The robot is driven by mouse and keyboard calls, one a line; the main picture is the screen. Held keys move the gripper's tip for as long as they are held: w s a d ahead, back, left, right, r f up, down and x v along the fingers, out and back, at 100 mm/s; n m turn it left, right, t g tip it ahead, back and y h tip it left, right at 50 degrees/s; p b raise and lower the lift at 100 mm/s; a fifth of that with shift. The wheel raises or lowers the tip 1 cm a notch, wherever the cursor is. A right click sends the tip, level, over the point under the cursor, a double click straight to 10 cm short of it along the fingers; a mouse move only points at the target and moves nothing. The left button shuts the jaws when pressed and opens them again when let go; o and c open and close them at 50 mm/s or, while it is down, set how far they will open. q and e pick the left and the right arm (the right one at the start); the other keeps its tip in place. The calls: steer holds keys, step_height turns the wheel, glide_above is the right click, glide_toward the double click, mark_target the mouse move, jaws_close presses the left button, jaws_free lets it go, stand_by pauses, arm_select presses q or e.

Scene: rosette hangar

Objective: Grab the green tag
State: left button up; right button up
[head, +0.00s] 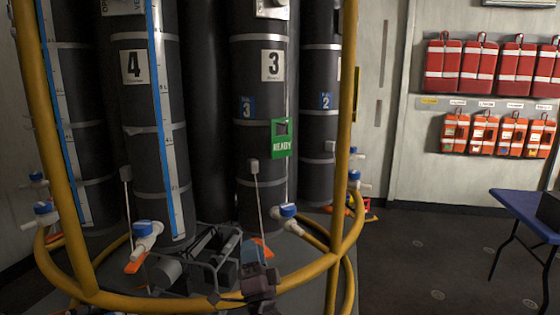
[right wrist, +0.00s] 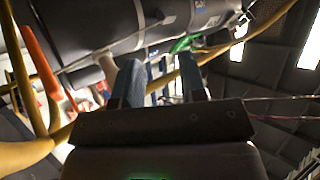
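The green tag (head: 281,138), a square plate with a dark opening and the word READY, hangs on the right side of the dark cylinder marked 3 (head: 262,185). My right gripper (head: 254,248) is low in front of that cylinder, below the tag and a little left of it, apart from it. In the right wrist view, its two blue-grey fingers (right wrist: 161,75) stand apart with nothing gripped between them. A green piece, seemingly the tag (right wrist: 184,43), shows beyond the right finger. My left gripper is not seen.
A yellow pipe rail (head: 300,276) curves around the cylinders, with an upright (head: 346,130) right of the tag. Blue-handled valves (head: 288,210) and thin pale rods stand low among them. A blue table (head: 527,210) stands right; red cases hang on the wall.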

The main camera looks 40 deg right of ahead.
steer(key=w+d+r+m+g+h, duration=0.25)
steer(key=r+m+g+h, duration=0.55)
steer(key=m, duration=0.4)
steer(key=w+d+r+m+g+h, duration=0.1)
steer(key=w+r+m+g+h, duration=0.3)
steer(key=m+g+h, duration=0.7)
steer(key=m+g+y+b, duration=0.2)
steer(key=m+g+y, duration=0.5)
steer(key=m+y, duration=0.5)
glide_toward(276, 142)
steer(key=shift+s+d+f+m+h+p, duration=0.1)
steer(key=shift+d+f+m+h+p, duration=0.2)
steer(key=shift+d, duration=1.35)
steer(key=shift+s+d+f+m+h+p, duration=0.15)
steer(key=shift+d+f+m+h, duration=0.25)
steer(key=shift+d, duration=1.3)
steer(key=shift+s+d+f+m+h+p, duration=0.1)
steer(key=shift+d+f+m+h+p, duration=0.2)
steer(key=shift+d, duration=1.35)
steer(key=shift+w+r, duration=0.1)
jaws_close()
